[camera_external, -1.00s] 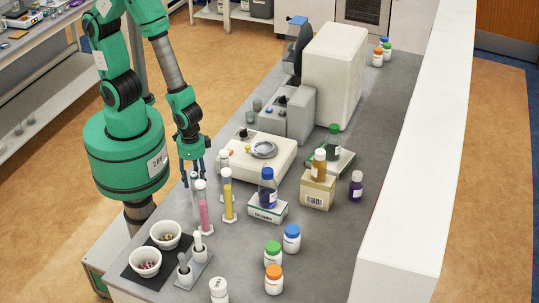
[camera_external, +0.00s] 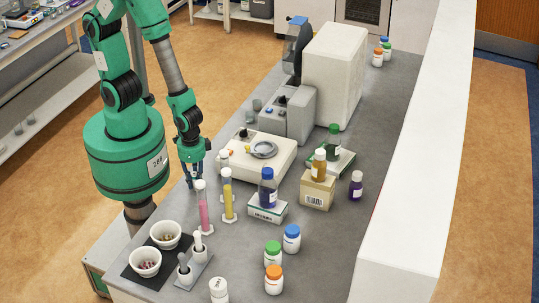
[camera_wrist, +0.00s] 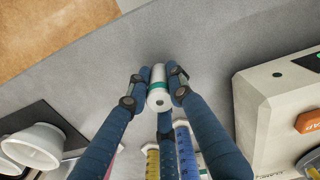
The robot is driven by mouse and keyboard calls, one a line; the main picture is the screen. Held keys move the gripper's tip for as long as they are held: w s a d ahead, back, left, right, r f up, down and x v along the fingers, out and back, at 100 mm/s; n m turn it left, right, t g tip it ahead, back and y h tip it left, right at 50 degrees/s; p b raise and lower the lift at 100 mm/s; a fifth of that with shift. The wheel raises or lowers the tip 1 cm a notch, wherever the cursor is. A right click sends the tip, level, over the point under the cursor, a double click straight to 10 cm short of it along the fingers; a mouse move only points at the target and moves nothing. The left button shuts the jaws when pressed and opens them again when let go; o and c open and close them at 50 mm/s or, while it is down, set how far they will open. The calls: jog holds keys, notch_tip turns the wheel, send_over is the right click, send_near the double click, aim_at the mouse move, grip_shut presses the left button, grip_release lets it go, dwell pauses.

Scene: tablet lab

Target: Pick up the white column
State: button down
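The white column (camera_wrist: 158,78), a slim white cylinder with a green band and a round end, lies between my gripper's dark blue fingers in the wrist view. My gripper (camera_wrist: 157,92) has a finger close against each side of it and a third finger just below in the picture. The fingers look shut on it. In the external view my gripper (camera_external: 193,178) is low over the left edge of the bench, just behind the pink cylinder (camera_external: 203,208). The column is mostly hidden there, so I cannot tell whether it touches the bench.
A yellow cylinder (camera_external: 228,195) stands right of the pink one. A white balance (camera_external: 258,157) is to the right of my gripper. White bowls (camera_external: 146,261) on a dark mat and several capped bottles stand nearer the front. Bare grey bench lies at the front right.

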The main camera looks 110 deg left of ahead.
aim_at(192, 173)
jog(key=shift+r, duration=0.1)
jog(key=shift+r, duration=0.5)
jog(key=shift+s+a+r+p, duration=0.1)
jog(key=shift+s+r+p, duration=0.15)
jog(key=shift+r, duration=0.4)
jog(key=shift+s+r+p, duration=0.1)
jog(key=shift+s+r, duration=0.1)
jog(key=shift+r, duration=0.4)
jog(key=s+a+r+p, duration=0.1)
jog(key=s+a, duration=0.2)
jog(key=s, duration=1.1)
jog(key=shift+s+r, duration=0.15)
jog(key=shift+s, duration=0.2)
